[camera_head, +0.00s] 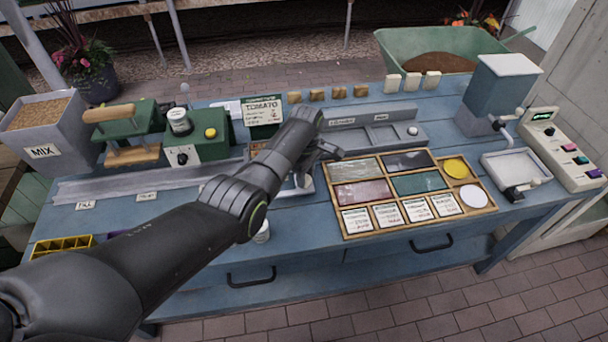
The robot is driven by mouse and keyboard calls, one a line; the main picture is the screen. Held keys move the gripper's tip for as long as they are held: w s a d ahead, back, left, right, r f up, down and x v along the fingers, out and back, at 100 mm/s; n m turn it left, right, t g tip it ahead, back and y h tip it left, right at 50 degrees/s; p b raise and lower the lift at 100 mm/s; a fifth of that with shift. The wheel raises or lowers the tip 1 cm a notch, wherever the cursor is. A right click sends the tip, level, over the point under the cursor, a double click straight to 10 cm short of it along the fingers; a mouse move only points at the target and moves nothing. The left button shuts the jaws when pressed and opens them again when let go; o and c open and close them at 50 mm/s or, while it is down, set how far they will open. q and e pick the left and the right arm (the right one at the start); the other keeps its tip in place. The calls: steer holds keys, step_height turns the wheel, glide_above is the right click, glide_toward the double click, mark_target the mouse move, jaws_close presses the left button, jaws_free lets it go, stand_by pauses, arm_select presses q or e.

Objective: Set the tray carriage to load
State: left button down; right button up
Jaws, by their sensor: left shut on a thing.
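My left arm reaches across the bench from the lower left. Its gripper (328,151) is at the right end of the metal rail (120,186), just left of the framed wooden board. The fingers are shut at what appears to be the tray carriage (303,186), which shows only in part around the arm as a metal edge. The exact grip is hidden by the gripper. The rail's front carries small labels, one reading FILL (85,205) at the left and another to its right. My right gripper is not in view.
The wooden board (346,221) with coloured panels and cards lies right of the gripper. A grey slotted unit (370,114) stands just behind. Green machines (210,135) and a MIX bin (42,152) stand at the left. A blue dispenser (497,92) and white tray (515,166) are at the right.

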arm_select(q)
steer(key=c, duration=1.5)
jaws_free()
steer(key=shift+d+r, duration=0.1)
steer(key=shift+d, duration=0.15)
steer(key=o, duration=0.4)
steer(key=shift+w+d, duration=0.1)
steer(key=shift+o, duration=0.2)
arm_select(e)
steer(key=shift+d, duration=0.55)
arm_select(q)
steer(key=shift+r, duration=0.4)
step_height(320, 180, up, 16)
steer(key=shift+r, duration=0.25)
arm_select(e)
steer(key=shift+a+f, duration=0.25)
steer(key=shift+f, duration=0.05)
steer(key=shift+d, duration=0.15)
